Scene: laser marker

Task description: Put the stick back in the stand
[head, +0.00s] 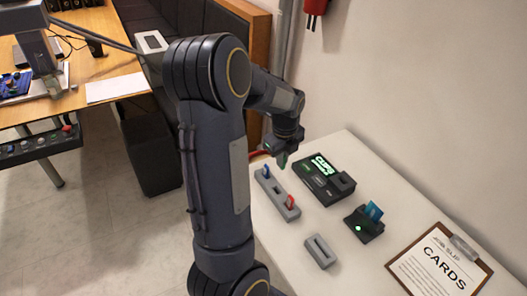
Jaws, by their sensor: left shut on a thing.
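My left gripper (282,154) is shut on a small green stick (283,160), which points down from its fingers. They are above and just beyond the far end of the grey stand (275,197). The stand is a long block on the white table. A blue stick (266,171) is upright at its far end and a red stick (290,201) near its other end. A dark slot between them looks empty.
A black device with a lit green screen (323,165) stands right of the stand. A black card reader (364,226) holds a blue card. A small grey slotted block (320,252) and a clipboard (440,262) lie nearer. My left arm hides the table's left part.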

